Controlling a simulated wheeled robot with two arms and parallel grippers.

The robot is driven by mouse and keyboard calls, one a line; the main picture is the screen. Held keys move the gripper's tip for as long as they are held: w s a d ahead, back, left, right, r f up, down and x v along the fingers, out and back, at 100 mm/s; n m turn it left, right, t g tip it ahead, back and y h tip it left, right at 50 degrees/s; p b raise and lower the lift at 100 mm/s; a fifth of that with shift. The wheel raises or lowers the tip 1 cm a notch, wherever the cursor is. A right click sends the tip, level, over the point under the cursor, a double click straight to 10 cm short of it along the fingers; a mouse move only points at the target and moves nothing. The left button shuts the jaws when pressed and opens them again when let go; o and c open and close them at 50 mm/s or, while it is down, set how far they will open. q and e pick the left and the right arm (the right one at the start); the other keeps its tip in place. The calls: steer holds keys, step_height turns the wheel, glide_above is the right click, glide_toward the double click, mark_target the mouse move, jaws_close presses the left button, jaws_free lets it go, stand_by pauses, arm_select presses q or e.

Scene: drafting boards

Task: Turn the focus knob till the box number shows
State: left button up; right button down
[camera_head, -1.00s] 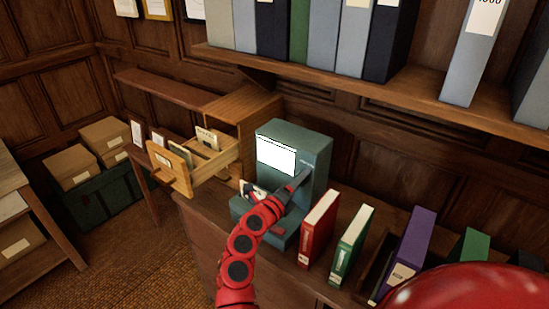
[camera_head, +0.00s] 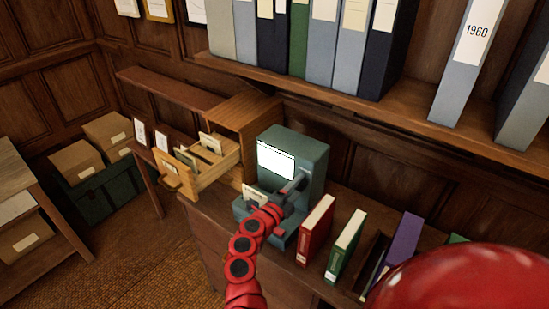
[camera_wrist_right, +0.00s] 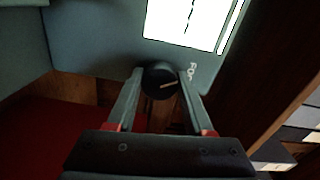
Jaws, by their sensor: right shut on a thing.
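The teal reader machine (camera_head: 310,150) stands on the desk, with a bright white screen (camera_head: 276,160) on its front. In the right wrist view the screen (camera_wrist_right: 190,18) shows a few dark marks that I cannot read. The black round focus knob (camera_wrist_right: 160,80) with a pale pointer line sits on the machine's face below the screen, beside partly visible lettering. My right gripper (camera_wrist_right: 160,82) is shut on the knob, one finger on each side. In the head view my right gripper (camera_head: 290,190) reaches the machine's front and hides the knob. My left gripper is not in view.
A red binder (camera_head: 316,228) and a green binder (camera_head: 345,243) stand right of the machine. An open wooden drawer (camera_head: 186,182) with cards juts out at its left. A shelf of binders (camera_head: 325,40) hangs above.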

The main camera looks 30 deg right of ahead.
steer(key=shift+f, duration=0.1)
stand_by(0.3)
steer(key=n+p, duration=0.1)
steer(key=p, duration=0.1)
steer(key=n+p, duration=0.1)
steer(key=p, duration=0.1)
steer(key=shift+r+n+p, duration=0.3)
steer(key=shift+r+n, duration=0.1)
steer(key=shift+f, duration=0.35)
